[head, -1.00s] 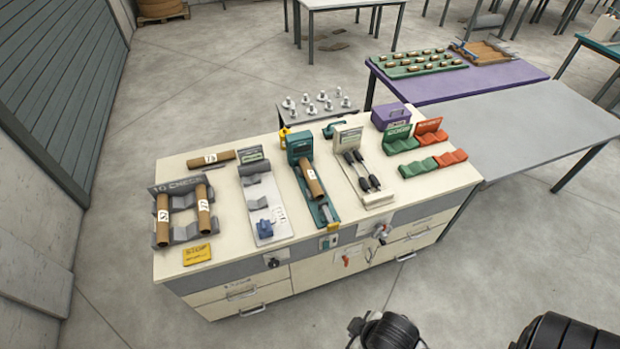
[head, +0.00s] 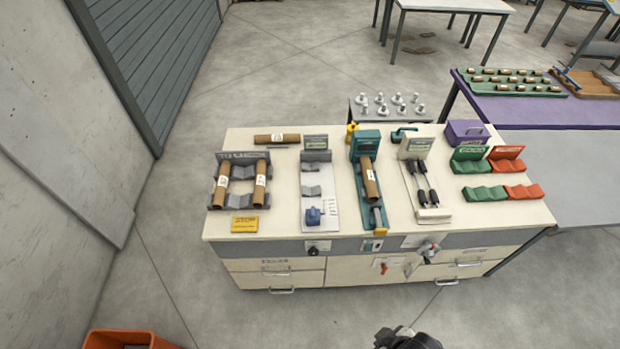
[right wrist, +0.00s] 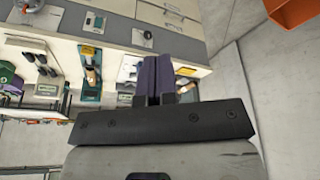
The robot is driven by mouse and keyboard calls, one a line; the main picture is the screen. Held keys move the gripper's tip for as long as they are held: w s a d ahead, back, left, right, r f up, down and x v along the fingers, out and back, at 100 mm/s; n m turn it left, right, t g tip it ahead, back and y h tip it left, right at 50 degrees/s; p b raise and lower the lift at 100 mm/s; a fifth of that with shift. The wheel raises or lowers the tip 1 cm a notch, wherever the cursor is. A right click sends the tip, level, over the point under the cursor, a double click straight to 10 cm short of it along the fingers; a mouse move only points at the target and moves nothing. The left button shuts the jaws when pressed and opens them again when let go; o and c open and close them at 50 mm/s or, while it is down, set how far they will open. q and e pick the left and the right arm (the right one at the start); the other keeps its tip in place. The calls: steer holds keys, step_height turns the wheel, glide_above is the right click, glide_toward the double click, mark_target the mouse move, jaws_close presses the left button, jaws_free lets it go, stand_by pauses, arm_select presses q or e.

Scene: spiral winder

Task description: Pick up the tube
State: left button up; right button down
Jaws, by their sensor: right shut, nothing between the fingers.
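Several brown cardboard tubes are on the workbench in the head view. Two tubes, a left one (head: 221,186) and a right one (head: 260,184), lie side by side across the grey check rack (head: 240,203). A third tube (head: 277,138) lies crosswise on the bench behind the rack. Another tube (head: 369,180) lies tilted in the teal device (head: 365,143). My right gripper (right wrist: 158,62) is shut and empty in the right wrist view, its purple fingers together, well apart from the tubes. In the head view only a dark part of it shows at the bottom edge. My left gripper is out of view.
A yellow sign (head: 244,224) lies in front of the rack. Green cradles (head: 484,194) and red cradles (head: 523,190) are at the bench's right. An orange bin (head: 128,339) stands on the floor. Floor before the bench is clear.

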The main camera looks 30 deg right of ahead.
steer(key=c, duration=1.9)
jaws_free()
steer(key=o, duration=1.6)
steer(key=shift+w, duration=0.1)
